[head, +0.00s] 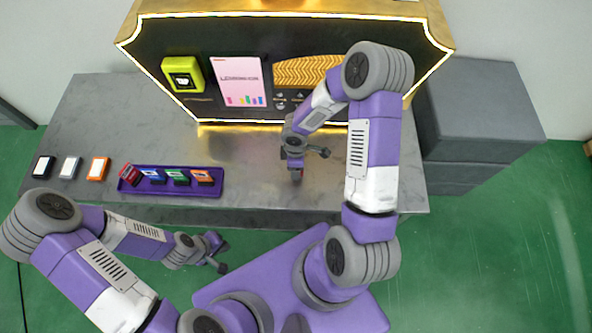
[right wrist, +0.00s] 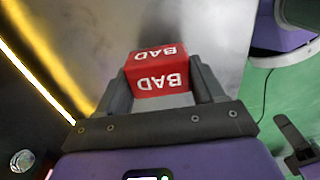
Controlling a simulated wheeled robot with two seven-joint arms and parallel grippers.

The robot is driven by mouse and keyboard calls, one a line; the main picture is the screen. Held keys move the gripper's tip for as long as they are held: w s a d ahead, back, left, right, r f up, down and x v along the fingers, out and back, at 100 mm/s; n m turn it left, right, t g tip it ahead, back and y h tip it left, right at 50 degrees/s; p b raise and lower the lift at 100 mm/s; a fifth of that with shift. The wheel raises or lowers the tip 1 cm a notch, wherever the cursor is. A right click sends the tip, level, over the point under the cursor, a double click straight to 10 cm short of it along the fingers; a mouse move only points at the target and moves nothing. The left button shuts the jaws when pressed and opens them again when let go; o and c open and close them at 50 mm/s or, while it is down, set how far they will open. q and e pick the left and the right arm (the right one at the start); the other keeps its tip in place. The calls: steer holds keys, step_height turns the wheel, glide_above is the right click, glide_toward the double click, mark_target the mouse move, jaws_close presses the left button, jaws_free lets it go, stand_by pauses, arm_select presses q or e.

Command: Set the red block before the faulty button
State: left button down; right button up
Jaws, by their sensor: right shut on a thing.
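The red block (right wrist: 158,78), lettered BAD in white, sits between the fingers of my right gripper (right wrist: 163,95) in the right wrist view. Small round buttons (head: 280,106) are on the machine's dark front, partly hidden by my right arm. One round metal button (right wrist: 22,160) shows at the lower left of the right wrist view. I cannot tell which button is faulty. My left gripper (head: 222,257) is open and empty, off the counter's front edge.
A purple tray (head: 170,190) with several coloured boxes stands on the counter (head: 255,200) at left. Black, white and orange boxes (head: 97,168) stand left of it. The machine (head: 225,40) rises behind, with a pink screen (head: 240,80). The counter's middle is clear.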

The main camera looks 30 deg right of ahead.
step_height(320, 180, down, 4)
steer(key=shift+r+b, duration=0.15)
steer(key=shift+b, duration=0.6)
steer(key=shift+r, duration=0.1)
steer(key=shift+f, duration=0.25)
steer(key=o, duration=1.1)
steer(key=shift+r, duration=0.1)
steer(key=shift+r, duration=0.1)
